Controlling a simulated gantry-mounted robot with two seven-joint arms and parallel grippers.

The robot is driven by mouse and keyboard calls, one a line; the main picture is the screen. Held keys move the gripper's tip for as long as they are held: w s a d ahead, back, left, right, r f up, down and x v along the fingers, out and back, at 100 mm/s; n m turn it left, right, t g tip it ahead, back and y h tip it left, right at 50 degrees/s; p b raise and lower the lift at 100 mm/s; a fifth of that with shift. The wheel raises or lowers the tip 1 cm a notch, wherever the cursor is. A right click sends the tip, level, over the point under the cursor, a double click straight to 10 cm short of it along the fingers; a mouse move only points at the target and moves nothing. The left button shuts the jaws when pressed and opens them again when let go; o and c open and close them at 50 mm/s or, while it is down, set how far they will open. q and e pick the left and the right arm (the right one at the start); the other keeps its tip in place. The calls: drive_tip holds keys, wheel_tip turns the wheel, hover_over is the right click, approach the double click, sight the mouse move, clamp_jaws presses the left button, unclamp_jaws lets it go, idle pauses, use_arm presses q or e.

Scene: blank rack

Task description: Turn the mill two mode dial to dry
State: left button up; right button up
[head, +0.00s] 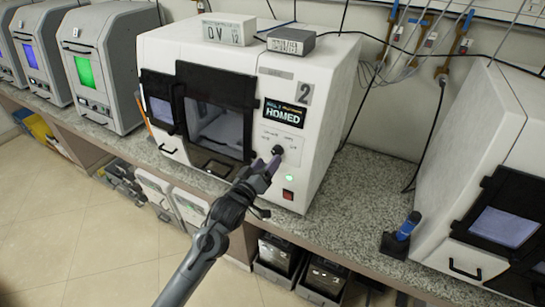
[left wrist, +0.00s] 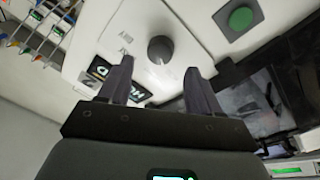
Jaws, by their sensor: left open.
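Mill two (head: 330,85) is the white machine marked "2" in the middle of the head view. Its display (head: 284,112) reads "HOMED". The black round mode dial (head: 277,150) sits on the front panel below the display, and it also shows in the left wrist view (left wrist: 160,49). The labels around it are too small to read. My left gripper (head: 268,164) is open in front of the panel, close to the dial. In the left wrist view, its two fingertips (left wrist: 158,68) are spread to either side of the dial, with a gap to each side. Contact cannot be told.
A green button (left wrist: 240,18) shows beside the dial panel, and a red switch (head: 288,196) is low on the front. Mill two's dark-framed window (head: 215,115) is left of the dial. Another white machine (head: 470,130) stands right, with a blue-handled tool (head: 408,226) on the counter between.

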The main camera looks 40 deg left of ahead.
sight(275, 152)
use_arm(q)
drive_tip(key=shift+x, duration=2.15)
drive_tip(key=shift+c, duration=0.5)
drive_tip(key=c, duration=0.9)
